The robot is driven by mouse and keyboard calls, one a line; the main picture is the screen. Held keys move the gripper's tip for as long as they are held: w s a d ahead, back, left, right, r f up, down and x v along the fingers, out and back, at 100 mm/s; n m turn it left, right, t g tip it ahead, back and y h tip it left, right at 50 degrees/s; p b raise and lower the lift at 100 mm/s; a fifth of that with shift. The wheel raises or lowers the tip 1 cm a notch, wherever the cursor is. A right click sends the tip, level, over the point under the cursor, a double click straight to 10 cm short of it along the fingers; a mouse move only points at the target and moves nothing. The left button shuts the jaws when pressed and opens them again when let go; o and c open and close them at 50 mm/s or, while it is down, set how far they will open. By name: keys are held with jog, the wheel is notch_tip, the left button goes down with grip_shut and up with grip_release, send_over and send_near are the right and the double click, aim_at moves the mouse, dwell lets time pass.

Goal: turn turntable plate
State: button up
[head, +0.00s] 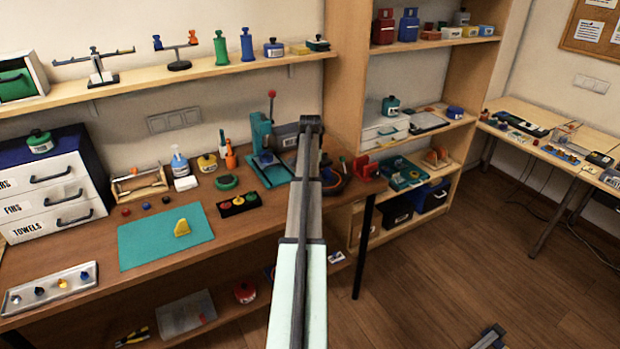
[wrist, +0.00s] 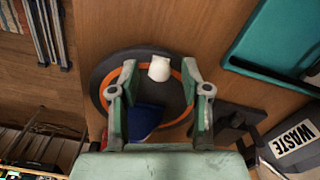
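The turntable plate (wrist: 98,88) is a dark round disc with an orange ring, flat on the wooden bench in the wrist view. A small white piece (wrist: 159,68) stands near its far edge and a blue piece (wrist: 146,118) lies on it. My gripper (wrist: 160,72) is over the plate with its fingers spread, one on each side of the white piece. I see gaps between the fingertips and the white piece; contact is not clear. In the head view the turntable (head: 334,188) is partly hidden behind my arm.
A teal press (head: 262,135) with a red knob stands just left of the turntable. Red holders (head: 366,167) stand to its right near the bench end. In the wrist view, a teal base (wrist: 262,45) and a box marked WASTE (wrist: 292,145) are at the right.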

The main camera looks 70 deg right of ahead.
notch_tip(320, 180, up, 12)
dwell(0.7)
dwell(0.4)
